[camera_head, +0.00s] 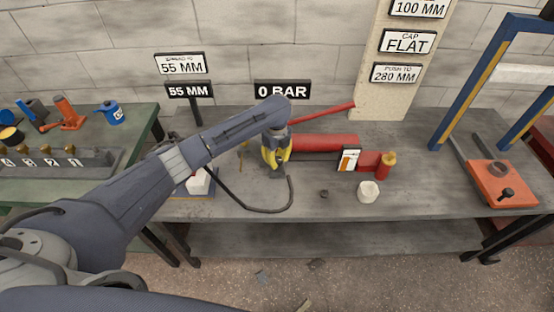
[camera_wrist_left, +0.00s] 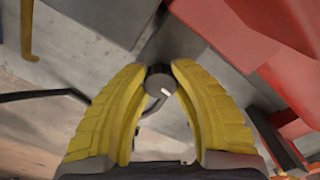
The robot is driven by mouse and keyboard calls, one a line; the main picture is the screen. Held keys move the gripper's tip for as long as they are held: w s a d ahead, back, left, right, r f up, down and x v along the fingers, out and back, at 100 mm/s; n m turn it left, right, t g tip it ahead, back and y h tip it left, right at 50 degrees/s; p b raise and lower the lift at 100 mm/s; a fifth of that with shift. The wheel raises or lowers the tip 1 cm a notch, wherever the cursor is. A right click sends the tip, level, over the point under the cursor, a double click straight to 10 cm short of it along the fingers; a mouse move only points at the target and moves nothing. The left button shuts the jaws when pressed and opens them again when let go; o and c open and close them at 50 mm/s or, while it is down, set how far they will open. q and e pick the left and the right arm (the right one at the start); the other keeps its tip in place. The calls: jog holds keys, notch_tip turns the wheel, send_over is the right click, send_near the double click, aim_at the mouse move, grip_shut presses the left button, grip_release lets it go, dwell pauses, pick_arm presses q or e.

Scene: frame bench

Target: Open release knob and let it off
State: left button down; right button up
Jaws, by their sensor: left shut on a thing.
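The release knob (camera_wrist_left: 158,82) is a small dark round knob with a white mark, seen in the left wrist view. My left gripper (camera_wrist_left: 160,74) has its yellow fingertips shut on it, one on each side. In the head view my left gripper (camera_head: 277,168) points down at the left end of a red hand pump (camera_head: 325,143), and the knob is hidden there. The pump's red lever (camera_head: 325,113) slants up to the right. A sign reading 0 BAR (camera_head: 282,90) stands behind. My right gripper is not in view.
A dark hose (camera_head: 250,208) curves over the grey bench (camera_head: 420,196). A blue press frame (camera_head: 470,90) is at the far right, a green bench (camera_head: 140,125) at the left.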

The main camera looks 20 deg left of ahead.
aim_at(277, 159)
pick_arm(q)
jog(key=shift+a, duration=0.15)
jog(key=c, duration=1)
grip_release()
notch_tip(277, 159, up, 12)
dwell(0.3)
